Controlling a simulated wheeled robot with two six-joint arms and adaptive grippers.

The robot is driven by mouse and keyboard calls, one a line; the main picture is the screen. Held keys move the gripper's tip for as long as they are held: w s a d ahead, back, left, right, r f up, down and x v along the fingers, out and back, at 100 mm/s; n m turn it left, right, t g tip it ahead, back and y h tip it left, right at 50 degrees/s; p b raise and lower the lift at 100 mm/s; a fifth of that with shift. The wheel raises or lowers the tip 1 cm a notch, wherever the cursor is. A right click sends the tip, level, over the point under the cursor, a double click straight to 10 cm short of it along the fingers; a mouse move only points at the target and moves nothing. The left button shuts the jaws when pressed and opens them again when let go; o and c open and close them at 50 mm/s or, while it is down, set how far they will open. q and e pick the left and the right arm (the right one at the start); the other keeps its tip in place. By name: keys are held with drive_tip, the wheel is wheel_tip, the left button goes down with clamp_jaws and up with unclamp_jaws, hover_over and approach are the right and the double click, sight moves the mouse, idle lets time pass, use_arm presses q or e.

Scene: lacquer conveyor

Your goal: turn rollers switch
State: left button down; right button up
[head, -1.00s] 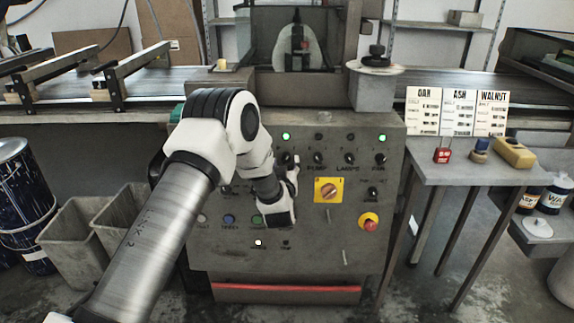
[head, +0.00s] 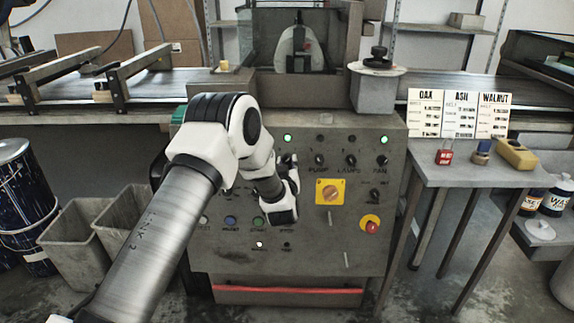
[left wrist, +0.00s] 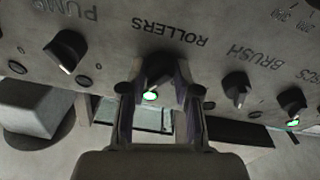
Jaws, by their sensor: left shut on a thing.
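The rollers switch (left wrist: 157,76) is a dark knob under the label ROLLERS, which appears upside down in the left wrist view. My left gripper (left wrist: 158,90) has a finger on each side of the knob and is shut on it. A green lamp (left wrist: 150,96) glows by the knob, between the fingers. In the head view my left gripper (head: 290,165) is at the upper row of the control panel (head: 330,255), left of the pump switch (head: 319,160), and hides the rollers switch. The knob's exact angle is hard to tell. My right gripper is not in view.
The brush switch (left wrist: 236,88) and pump switch (left wrist: 67,50) stand on either side. A yellow main switch (head: 329,192) and a red stop button (head: 370,225) are lower right. A side table (head: 450,174) with cards stands right. Grey bins (head: 75,240) stand left.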

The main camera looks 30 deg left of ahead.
use_arm(q)
drive_tip(key=n+b, duration=0.1)
drive_tip(key=n, duration=0.2)
drive_tip(key=n+g+y+b, duration=0.1)
drive_tip(key=n+b, duration=0.1)
drive_tip(key=n, duration=0.2)
drive_tip(key=shift+w+d+f, duration=0.1)
drive_tip(key=shift+d+f, duration=0.05)
drive_tip(key=n+g+y+b, duration=0.1)
drive_tip(key=n+b, duration=0.1)
drive_tip(key=n, duration=0.4)
drive_tip(key=shift+r+b, duration=0.2)
drive_tip(key=shift+b, duration=0.2)
drive_tip(key=c, duration=0.8)
unclamp_jaws()
drive_tip(key=v, duration=1.2)
drive_tip(key=shift+d+r, duration=0.1)
drive_tip(key=shift+r, duration=0.05)
